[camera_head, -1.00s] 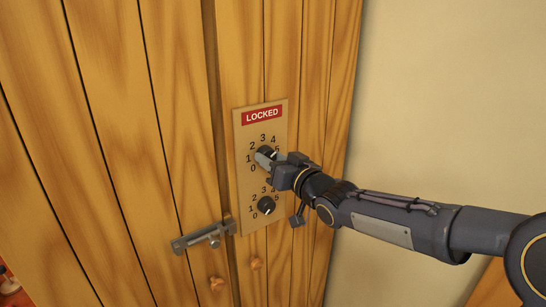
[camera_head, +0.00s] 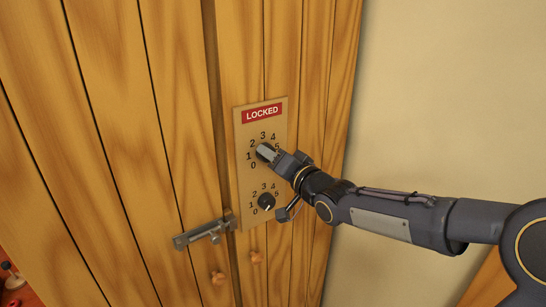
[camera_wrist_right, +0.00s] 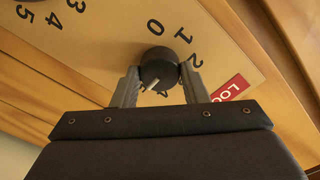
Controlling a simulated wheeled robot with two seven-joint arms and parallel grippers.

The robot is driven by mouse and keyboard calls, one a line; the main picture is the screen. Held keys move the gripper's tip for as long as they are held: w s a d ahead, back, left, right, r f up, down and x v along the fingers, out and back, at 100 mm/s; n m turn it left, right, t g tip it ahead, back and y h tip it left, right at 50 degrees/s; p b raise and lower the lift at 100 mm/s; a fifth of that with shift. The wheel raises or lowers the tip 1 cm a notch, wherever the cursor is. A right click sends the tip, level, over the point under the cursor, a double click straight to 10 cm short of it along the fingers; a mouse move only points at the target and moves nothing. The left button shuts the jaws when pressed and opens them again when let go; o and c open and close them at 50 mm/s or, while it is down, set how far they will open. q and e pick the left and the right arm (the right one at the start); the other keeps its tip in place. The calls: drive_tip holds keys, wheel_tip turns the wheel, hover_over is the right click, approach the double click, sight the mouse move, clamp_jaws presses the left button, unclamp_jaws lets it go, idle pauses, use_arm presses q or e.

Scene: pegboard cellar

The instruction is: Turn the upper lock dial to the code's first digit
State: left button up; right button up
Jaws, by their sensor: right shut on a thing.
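The upper lock dial (camera_wrist_right: 158,65) is a black round knob with a pale pointer line, on a tan lock plate (camera_head: 245,185). My right gripper (camera_wrist_right: 157,78) is shut on the upper dial, one finger on each side. In the head view the right gripper (camera_head: 267,153) covers most of this dial. In the wrist view the pointer line slants down and left, away from the 0 and 1; the digit it faces is hidden or unclear. The lower dial (camera_head: 266,201) is black and free below it. My left gripper is not in view.
A red LOCKED sign (camera_head: 262,113) tops the plate. The plate is on a wooden plank door (camera_head: 150,120) with a metal bolt (camera_head: 203,235) at lower left and small wooden knobs (camera_head: 217,279) below. A bare pale wall (camera_head: 440,100) lies to the right.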

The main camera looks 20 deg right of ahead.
drive_tip(key=shift+f, duration=0.1)
drive_tip(key=o, duration=1)
drive_tip(key=shift+b+v, duration=0.3)
drive_tip(key=shift+v, duration=3.65)
